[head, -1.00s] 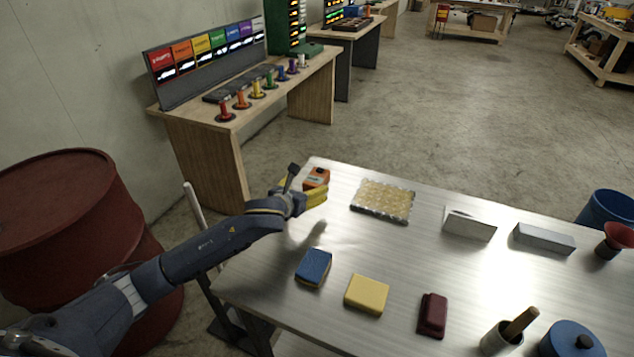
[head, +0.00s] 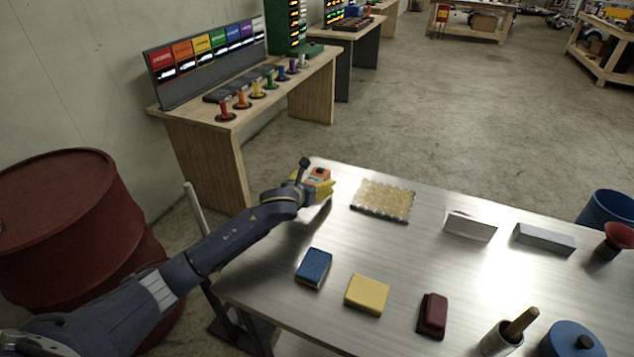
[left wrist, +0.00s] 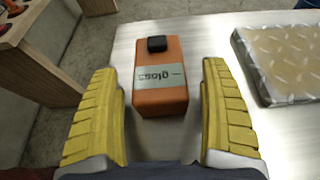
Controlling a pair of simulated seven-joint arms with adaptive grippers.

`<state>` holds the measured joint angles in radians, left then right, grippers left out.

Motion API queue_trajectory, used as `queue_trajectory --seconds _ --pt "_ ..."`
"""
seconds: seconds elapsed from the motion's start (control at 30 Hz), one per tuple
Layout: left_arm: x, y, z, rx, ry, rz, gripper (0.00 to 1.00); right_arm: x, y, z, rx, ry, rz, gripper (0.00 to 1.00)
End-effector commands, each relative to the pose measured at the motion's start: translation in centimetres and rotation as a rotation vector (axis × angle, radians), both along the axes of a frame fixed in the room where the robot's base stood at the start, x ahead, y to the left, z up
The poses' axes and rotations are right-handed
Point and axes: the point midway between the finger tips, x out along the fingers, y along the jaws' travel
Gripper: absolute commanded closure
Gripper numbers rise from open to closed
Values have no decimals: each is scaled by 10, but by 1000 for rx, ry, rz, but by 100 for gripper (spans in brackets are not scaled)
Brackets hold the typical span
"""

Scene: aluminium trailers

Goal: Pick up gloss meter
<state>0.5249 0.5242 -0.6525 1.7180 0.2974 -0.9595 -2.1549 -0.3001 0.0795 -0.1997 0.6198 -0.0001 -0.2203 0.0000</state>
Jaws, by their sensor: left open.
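The gloss meter (left wrist: 161,80) is an orange box with a black knob on top and a pale label reading "gloss". It stands on the metal table near its far left corner, and in the head view the gloss meter (head: 319,174) is partly hidden by my left gripper. My left gripper (left wrist: 162,105) is open, its yellow ridged fingers either side of the near end of the meter with gaps on both sides. In the head view the left gripper (head: 322,188) is beside the meter, at the table edge. My right gripper is not in view.
A diamond-pattern plate (head: 384,200) lies to the right of the meter. A blue sponge (head: 314,267), a yellow block (head: 367,294) and a dark red block (head: 432,315) lie nearer. A red drum (head: 62,225) stands left of the table (head: 260,290).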

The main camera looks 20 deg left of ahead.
Motion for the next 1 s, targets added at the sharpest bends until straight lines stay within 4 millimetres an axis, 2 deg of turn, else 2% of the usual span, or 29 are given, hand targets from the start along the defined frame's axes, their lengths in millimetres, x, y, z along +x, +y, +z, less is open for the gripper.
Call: queue_trajectory --seconds 0.2,0.77,1.0 --pt "0 0 0 0 0 1 22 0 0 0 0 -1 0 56" --pt "0 0 0 1 0 1 86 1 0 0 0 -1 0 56" --pt "0 0 1 1 -1 1 86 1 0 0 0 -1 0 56"
